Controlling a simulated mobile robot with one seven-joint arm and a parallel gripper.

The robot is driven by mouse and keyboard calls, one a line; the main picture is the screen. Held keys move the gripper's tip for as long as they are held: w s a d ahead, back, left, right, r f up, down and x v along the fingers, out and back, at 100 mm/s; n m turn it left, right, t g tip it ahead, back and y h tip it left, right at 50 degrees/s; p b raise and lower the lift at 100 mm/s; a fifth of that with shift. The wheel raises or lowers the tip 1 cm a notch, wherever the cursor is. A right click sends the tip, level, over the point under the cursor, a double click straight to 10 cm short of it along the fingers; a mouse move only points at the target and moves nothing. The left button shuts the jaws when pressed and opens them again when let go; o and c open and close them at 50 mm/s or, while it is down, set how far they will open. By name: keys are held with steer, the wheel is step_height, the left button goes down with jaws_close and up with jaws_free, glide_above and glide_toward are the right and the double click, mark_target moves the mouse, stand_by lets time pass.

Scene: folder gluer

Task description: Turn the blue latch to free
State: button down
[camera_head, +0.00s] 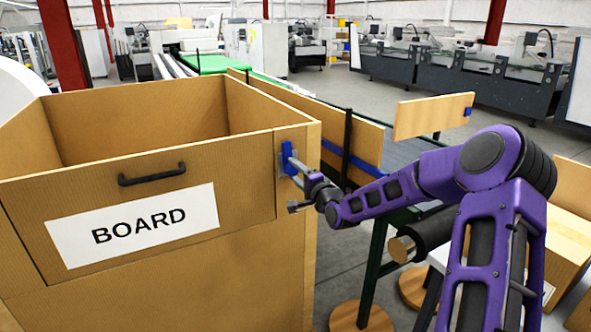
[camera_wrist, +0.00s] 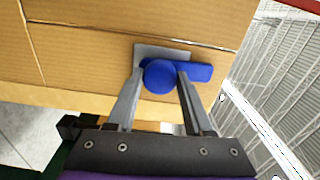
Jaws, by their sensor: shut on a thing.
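The blue latch (camera_wrist: 160,77) is on a grey plate (camera_wrist: 150,49) fixed to the cardboard-coloured box. In the wrist view its round hub sits between my gripper's (camera_wrist: 161,78) two grey fingers, and its bar extends to the right past the right finger. My gripper is shut on the latch. In the head view the latch (camera_head: 287,158) is at the right end of the box front, upright, partly hidden by my gripper (camera_head: 293,166). The large box (camera_head: 255,250) has a drop panel (camera_head: 235,182) with a black handle (camera_head: 152,174) and a white BOARD label (camera_head: 134,224).
A wooden board (camera_head: 432,116) and a longer panel with a blue strip stand behind the box at right. A green-legged table (camera_head: 372,265) and a cardboard box (camera_head: 567,240) are at the right. Grey machines (camera_head: 458,77) line the back. Open floor lies between them.

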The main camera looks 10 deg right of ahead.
steer(key=shift+m, duration=0.5)
steer(key=shift+c, duration=1.5)
jaws_free()
steer(key=v, duration=1.7)
steer(key=shift+s+p, duration=0.25)
steer(key=shift+p, duration=0.1)
